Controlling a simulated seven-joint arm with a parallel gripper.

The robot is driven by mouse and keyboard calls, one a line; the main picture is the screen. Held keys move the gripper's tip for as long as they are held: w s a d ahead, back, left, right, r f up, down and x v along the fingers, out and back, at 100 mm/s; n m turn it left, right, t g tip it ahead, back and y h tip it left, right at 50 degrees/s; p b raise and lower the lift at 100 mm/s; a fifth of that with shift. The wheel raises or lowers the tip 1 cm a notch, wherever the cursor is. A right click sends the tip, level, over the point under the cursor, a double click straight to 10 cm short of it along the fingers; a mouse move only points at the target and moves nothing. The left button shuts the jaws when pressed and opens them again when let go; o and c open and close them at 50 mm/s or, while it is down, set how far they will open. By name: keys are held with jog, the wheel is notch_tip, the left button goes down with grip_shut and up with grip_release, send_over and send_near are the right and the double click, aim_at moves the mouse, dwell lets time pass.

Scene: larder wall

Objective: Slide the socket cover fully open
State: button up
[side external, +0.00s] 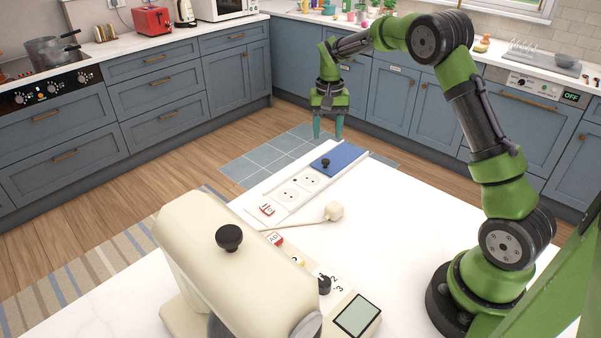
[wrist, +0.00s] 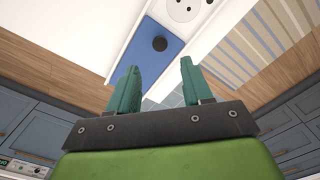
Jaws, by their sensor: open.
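The blue socket cover (side external: 338,158) with a black knob (side external: 326,162) sits in a white rail strip at its far end. Two round sockets (side external: 300,186) and a red-and-white switch (side external: 267,210) show uncovered on the strip. In the wrist view the cover (wrist: 150,62) lies ahead of the fingers, with its knob (wrist: 160,44) and part of a socket (wrist: 184,10) beyond. My gripper (side external: 328,134) is open and empty, above and beyond the far end of the strip, apart from the cover. It also shows in the wrist view (wrist: 158,75).
A cream plug with a cord (side external: 333,211) lies on the white table (side external: 410,215) beside the strip. A large cream appliance (side external: 235,265) stands at the near left. A tiled patch of floor (side external: 262,165) lies past the table edge.

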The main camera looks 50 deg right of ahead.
notch_tip(320, 180, up, 8)
dwell(0.5)
jog(key=s+a+r+n+t+y, duration=0.1)
jog(key=s+a+r+n+t, duration=0.1)
jog(key=s+a, duration=0.7)
jog(key=s+a+r+n+t+y, duration=0.1)
jog(key=s+a+r+n+t, duration=0.2)
jog(key=s+a, duration=0.6)
jog(key=s+t, duration=0.2)
jog(key=s, duration=0.4)
jog(key=shift+s+a+r, duration=0.2)
jog(key=shift+s+r, duration=0.05)
jog(key=shift+r, duration=0.05)
